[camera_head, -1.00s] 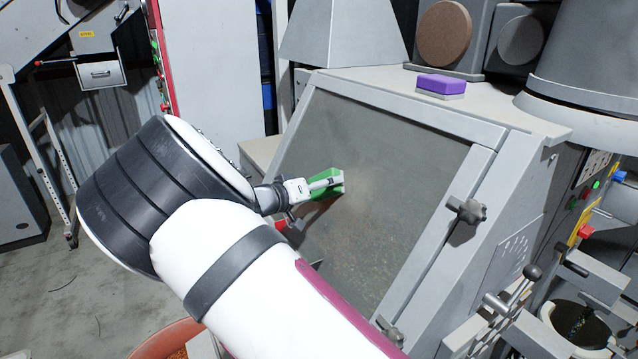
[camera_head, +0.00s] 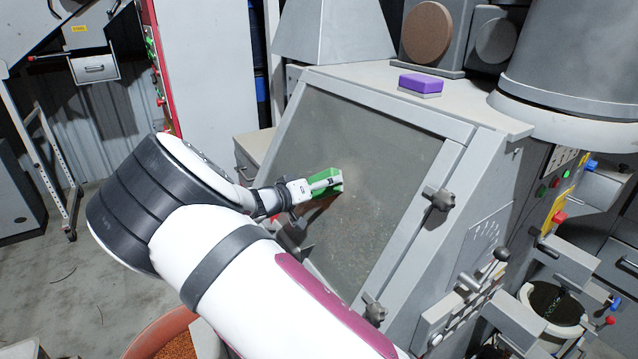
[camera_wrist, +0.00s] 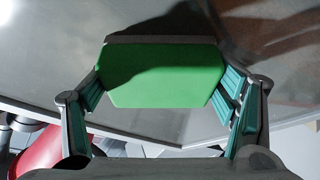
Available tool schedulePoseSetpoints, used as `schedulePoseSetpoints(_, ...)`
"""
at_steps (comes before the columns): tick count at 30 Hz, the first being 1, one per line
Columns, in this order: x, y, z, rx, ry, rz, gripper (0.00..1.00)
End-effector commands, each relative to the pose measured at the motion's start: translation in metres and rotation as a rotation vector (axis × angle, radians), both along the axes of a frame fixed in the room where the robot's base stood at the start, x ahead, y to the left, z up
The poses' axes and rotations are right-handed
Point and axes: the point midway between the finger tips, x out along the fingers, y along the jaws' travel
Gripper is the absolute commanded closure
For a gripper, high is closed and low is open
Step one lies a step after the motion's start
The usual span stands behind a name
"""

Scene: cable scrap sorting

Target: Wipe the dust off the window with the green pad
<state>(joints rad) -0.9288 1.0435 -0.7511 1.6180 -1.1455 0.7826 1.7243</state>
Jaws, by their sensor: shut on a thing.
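The green pad (camera_head: 325,176) is held in my gripper (camera_head: 322,185) in front of the sloped window (camera_head: 375,150) of the grey machine. In the wrist view the green pad (camera_wrist: 162,76) sits between the two fingers of my gripper (camera_wrist: 165,88), which are shut on its sides. The pad's grey face is at or very near the glass; I cannot tell whether it touches. The window has a grey, dusty haze. Its lower part shows specks and looks somewhat clearer. My arm hides the window's lower left.
A raised grey frame with star knobs (camera_head: 440,199) edges the window at right. A purple pad (camera_head: 421,83) lies on the machine's top. Levers (camera_head: 502,254) and a small bowl (camera_head: 552,303) stand at the lower right. An orange tub (camera_head: 165,338) is on the floor below my arm.

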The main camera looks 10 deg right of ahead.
Motion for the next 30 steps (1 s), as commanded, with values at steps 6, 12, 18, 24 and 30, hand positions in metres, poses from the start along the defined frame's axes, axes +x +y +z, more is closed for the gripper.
schedulePoseSetpoints(6, -0.013, -0.011, -0.001, -0.005, 0.004, -0.013, 0.56)
schedulePoseSetpoints(12, -0.027, -0.016, -0.001, -0.006, 0.004, -0.013, 0.56)
schedulePoseSetpoints(18, -0.034, -0.019, -0.001, -0.005, 0.003, -0.014, 0.56)
schedulePoseSetpoints(24, -0.044, -0.022, 0.0, -0.006, 0.003, -0.012, 0.56)
schedulePoseSetpoints(30, -0.059, -0.027, 0.001, -0.005, 0.002, -0.012, 0.57)
